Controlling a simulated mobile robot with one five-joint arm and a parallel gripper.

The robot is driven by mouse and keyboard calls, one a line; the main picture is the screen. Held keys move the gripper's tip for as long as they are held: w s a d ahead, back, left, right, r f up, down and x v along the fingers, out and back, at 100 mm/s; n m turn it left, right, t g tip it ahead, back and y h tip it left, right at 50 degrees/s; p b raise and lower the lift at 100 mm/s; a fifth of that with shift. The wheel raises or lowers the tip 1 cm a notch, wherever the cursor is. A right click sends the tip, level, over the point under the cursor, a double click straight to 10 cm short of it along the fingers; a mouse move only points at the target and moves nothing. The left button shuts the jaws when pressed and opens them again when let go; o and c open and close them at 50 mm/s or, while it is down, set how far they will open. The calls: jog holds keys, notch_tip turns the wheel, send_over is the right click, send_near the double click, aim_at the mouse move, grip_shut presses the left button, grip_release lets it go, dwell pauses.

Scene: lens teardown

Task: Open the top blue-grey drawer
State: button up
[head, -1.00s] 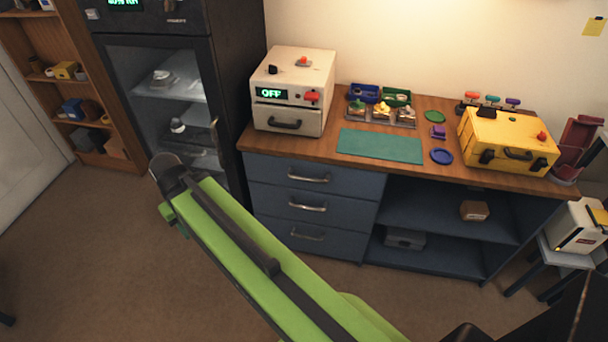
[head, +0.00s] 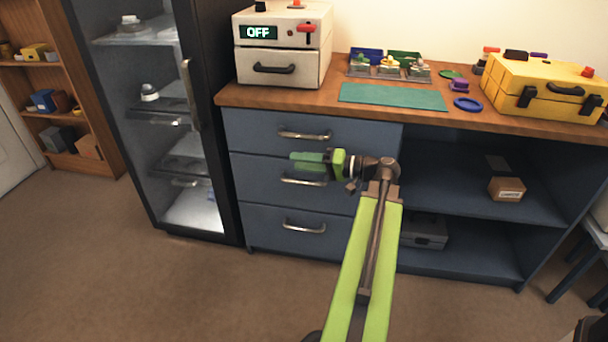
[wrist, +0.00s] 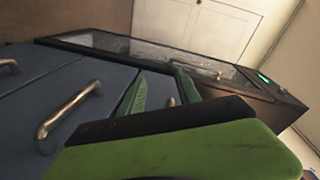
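The top blue-grey drawer (head: 250,131) is shut, flush in the cabinet front under the wooden worktop. Its silver bar handle (head: 304,135) is in plain view in the head view. My gripper (head: 292,161) is a little below that handle, in front of the middle drawer, with its green fingers pointing left. In the wrist view the two fingers (wrist: 158,84) are apart with nothing between them, so it is open. A metal handle (wrist: 66,112) on a blue-grey front shows left of the fingers there; I cannot tell which drawer's it is.
The middle drawer handle (head: 303,180) is partly near my fingers, and the bottom drawer handle (head: 304,227) is below. A glass-door cabinet (head: 222,150) stands left of the drawers. Open shelves (head: 455,190) are to the right. The floor in front is clear.

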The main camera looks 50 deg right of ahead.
aim_at(302, 137)
jog(key=s+d+m+t+h+b, duration=0.1)
jog(key=s+d+t+h+b, duration=0.3)
jog(key=s+d, duration=0.65)
jog(key=shift+t+y, duration=0.3)
jog(key=shift+y, duration=0.3)
jog(key=p+x, duration=0.1)
jog(key=x, duration=0.4)
jog(key=p+x, duration=0.1)
jog(key=x, duration=0.5)
jog(key=p+x, duration=0.1)
jog(key=x, duration=0.5)
jog(key=shift+a, duration=0.3)
grip_shut()
